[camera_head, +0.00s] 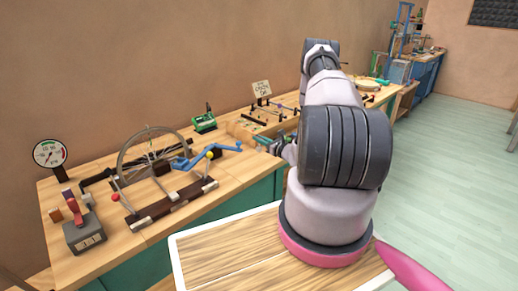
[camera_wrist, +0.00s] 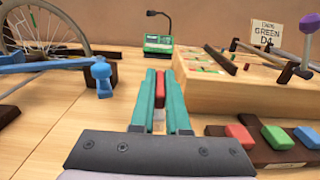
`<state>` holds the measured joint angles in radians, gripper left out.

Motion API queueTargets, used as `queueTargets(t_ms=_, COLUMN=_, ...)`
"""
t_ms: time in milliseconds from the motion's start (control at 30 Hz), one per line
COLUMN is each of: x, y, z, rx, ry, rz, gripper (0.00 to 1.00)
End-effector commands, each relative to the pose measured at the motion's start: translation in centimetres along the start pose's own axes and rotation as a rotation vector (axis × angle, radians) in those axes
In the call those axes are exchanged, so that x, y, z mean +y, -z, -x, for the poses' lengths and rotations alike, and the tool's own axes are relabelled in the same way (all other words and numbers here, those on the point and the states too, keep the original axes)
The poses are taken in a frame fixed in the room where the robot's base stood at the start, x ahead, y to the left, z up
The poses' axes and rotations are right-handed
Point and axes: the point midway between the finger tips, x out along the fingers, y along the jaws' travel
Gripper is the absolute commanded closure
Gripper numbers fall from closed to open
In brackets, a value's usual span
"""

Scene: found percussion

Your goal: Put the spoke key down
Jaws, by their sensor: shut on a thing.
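My gripper (camera_wrist: 163,76) points forward over the pale wooden bench in the wrist view. Its two green fingers are shut on a small red piece, which I take to be the spoke key (camera_wrist: 160,90). Most of the key is hidden between the fingers, and I cannot tell whether it touches the bench. In the head view my gripper (camera_head: 277,146) is small, at the bench's front edge, partly hidden by my arm. The key cannot be made out there.
The spoked wheel (camera_head: 150,152) and blue crank (camera_head: 205,156) stand left. A green box with a lamp (camera_wrist: 158,43) is ahead. A raised wooden block (camera_wrist: 240,91) and a dark strip with coloured pads (camera_wrist: 262,146) lie right. Bare bench (camera_wrist: 117,92) shows left of the fingers.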

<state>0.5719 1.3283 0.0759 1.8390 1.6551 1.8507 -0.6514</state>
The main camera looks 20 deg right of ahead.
Motion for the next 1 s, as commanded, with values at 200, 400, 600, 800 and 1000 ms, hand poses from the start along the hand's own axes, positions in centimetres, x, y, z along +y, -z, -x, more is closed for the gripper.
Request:
queueTargets(t_ms=200, x=0.1, y=3.0, z=0.0, rx=0.000, ry=0.001, rz=-0.001, gripper=1.00)
queueTargets(t_ms=400, x=0.0, y=4.0, z=-0.1, rx=-0.001, ry=0.000, rz=0.001, gripper=1.00)
queueTargets(t_ms=600, x=0.0, y=4.1, z=0.0, rx=-0.001, ry=0.001, rz=0.000, gripper=1.00)
queueTargets(t_ms=800, x=0.0, y=4.3, z=0.0, rx=-0.001, ry=0.001, rz=0.001, gripper=0.57)
queueTargets(t_ms=1000, x=0.0, y=4.3, z=0.0, rx=-0.001, ry=0.001, rz=0.001, gripper=0.57)
